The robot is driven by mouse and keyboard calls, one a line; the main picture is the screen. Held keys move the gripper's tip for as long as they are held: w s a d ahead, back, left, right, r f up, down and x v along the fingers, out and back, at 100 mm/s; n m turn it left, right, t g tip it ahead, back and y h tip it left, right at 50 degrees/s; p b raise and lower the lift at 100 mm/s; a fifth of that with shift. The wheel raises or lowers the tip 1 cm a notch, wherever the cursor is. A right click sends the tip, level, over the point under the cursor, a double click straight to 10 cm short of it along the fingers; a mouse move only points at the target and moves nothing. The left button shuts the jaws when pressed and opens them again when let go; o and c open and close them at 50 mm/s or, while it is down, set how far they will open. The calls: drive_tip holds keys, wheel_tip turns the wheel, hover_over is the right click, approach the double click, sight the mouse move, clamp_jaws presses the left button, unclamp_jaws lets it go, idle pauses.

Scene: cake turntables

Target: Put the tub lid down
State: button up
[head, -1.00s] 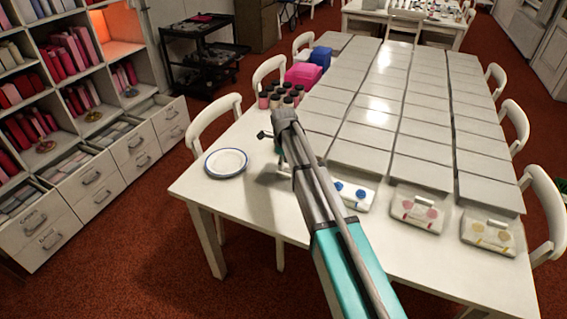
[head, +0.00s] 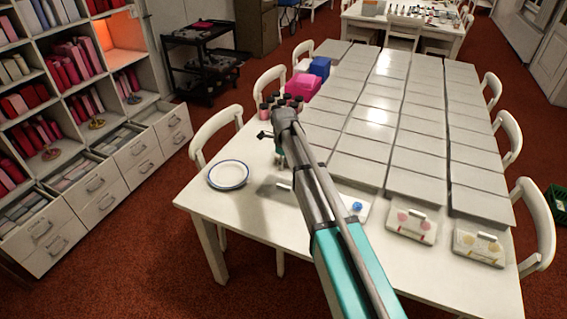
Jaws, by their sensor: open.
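My gripper (head: 275,141) is at the far end of my arm, above the left part of the white table (head: 225,212). It is small and partly hidden by my own wrist; its jaws are open. I cannot pick out the tub lid for certain. A white plate with a blue rim (head: 228,175) lies on the table to the left of my gripper. Several small dark-topped jars (head: 265,112) stand just beyond my gripper. Flat white handled cases with coloured dots (head: 411,224) lie along the near edge; my arm partly hides one with blue dots (head: 357,207).
Rows of pale flat panels (head: 375,145) cover most of the table. A pink box (head: 302,89) and a blue box (head: 319,67) stand at its far left edge. White chairs (head: 216,128) line the sides. Shelves with drawers (head: 95,185) stand left. The near left table corner is clear.

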drive_tip(key=shift+d, duration=0.1)
idle(0.7)
drive_tip(key=s+d+n, duration=2.2)
drive_tip(key=s, duration=0.4)
drive_tip(key=shift+d, duration=0.35)
drive_tip(key=shift+r+p, duration=0.45)
drive_tip(key=shift+r, duration=0.05)
